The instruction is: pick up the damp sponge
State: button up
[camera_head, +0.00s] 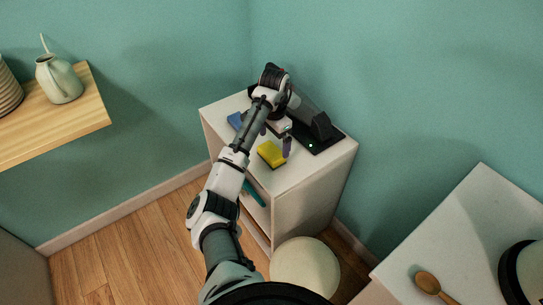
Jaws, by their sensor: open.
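A yellow sponge (271,153) with a darker side lies on the white top of a small cabinet (302,178). A blue item (236,121), possibly another sponge, lies at the cabinet's left side, partly hidden by my arm. I cannot tell from the picture which is damp. My gripper (276,138) is over the cabinet top, with its purple-tipped fingers apart and nothing seen between them. It is just beyond the yellow sponge, with one finger close to the sponge's right end. I cannot tell whether they touch, nor the finger height.
A black device (321,127) on a dark base stands at the cabinet's right back, near my gripper. Teal walls close in behind. A wooden shelf (88,118) with a watering can (58,79) is left. A white counter (463,231) with a wooden spoon (428,284) is right. A round cream seat (305,269) stands in front.

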aim_at(271, 151)
jog(key=shift+a+f+p, duration=0.2)
jog(key=shift+f+p, duration=0.05)
jog(key=shift+f, duration=1.25)
jog(key=shift+a+f+p, duration=0.15)
jog(key=shift+f+p, duration=0.1)
jog(key=shift+f, duration=1.25)
jog(key=shift+c, duration=0.4)
jog(key=c, duration=0.7)
